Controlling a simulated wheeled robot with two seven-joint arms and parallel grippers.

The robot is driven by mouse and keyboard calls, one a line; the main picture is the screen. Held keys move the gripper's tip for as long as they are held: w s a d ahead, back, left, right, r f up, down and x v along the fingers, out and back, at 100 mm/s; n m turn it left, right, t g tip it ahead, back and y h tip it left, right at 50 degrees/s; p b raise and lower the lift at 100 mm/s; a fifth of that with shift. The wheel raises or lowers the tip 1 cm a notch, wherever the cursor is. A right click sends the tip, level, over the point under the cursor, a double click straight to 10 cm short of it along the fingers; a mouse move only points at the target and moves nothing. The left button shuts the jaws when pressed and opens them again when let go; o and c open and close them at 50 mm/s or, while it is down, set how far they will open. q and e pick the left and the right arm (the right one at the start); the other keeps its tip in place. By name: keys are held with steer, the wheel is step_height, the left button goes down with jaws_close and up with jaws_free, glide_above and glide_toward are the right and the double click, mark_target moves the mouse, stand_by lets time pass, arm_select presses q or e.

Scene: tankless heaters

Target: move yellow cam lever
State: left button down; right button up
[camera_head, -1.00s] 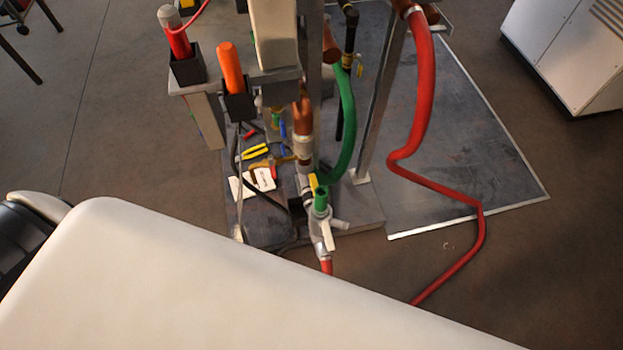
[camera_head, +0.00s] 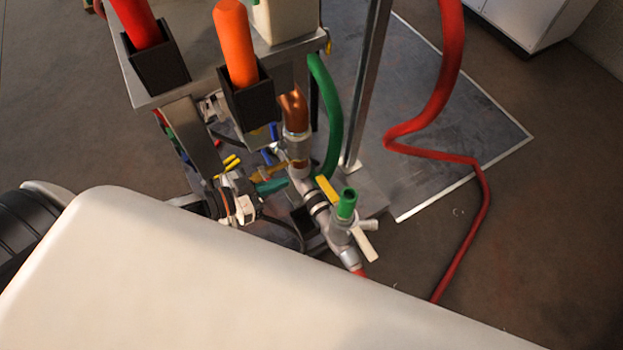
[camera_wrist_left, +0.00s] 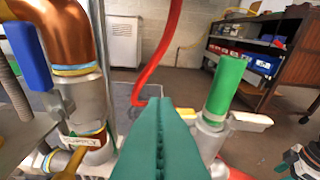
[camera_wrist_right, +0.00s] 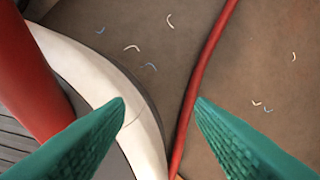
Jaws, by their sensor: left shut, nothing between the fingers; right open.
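The yellow lever (camera_head: 327,189) sits on a grey pipe fitting, beside the green-capped valve (camera_head: 346,204) with a white handle. My left gripper (camera_head: 284,183) is just left of the yellow lever, with a small gap showing in the head view. Its teal fingers (camera_wrist_left: 160,104) are shut with nothing between them and point toward the fittings. My right gripper (camera_wrist_right: 160,103) is open and empty over the floor.
Orange (camera_head: 235,45) and red (camera_head: 134,22) handled tools stand in black holders above my left gripper. Copper pipe (camera_head: 294,108), a green hose (camera_head: 330,115) and a metal post (camera_head: 368,85) crowd the area behind. A red hose (camera_head: 452,60) runs down the right.

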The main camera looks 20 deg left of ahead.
arm_select(q)
steer(key=b, duration=0.1)
glide_above(317, 181)
steer(key=s, duration=0.2)
step_height(317, 181, down, 2)
steer(key=shift+f+b, duration=0.8)
steer(key=shift+f, duration=1.35)
arm_select(e)
steer(key=w+r, duration=0.5)
steer(key=r, duration=0.1)
steer(key=shift+w+a+r+t, duration=0.3)
steer(key=shift+w+a+r, duration=0.05)
steer(key=shift+w+a, duration=0.05)
arm_select(q)
steer(key=shift+w+a+f+n, duration=0.2)
steer(key=shift+a+f+n, duration=0.1)
steer(key=shift+f, duration=0.2)
steer(key=shift+w+a+f+n, duration=0.15)
steer(key=shift+f+n, duration=0.15)
steer(key=shift+f, duration=0.2)
arm_select(e)
steer(key=shift+s+f, duration=0.3)
steer(key=shift+f, duration=0.25)
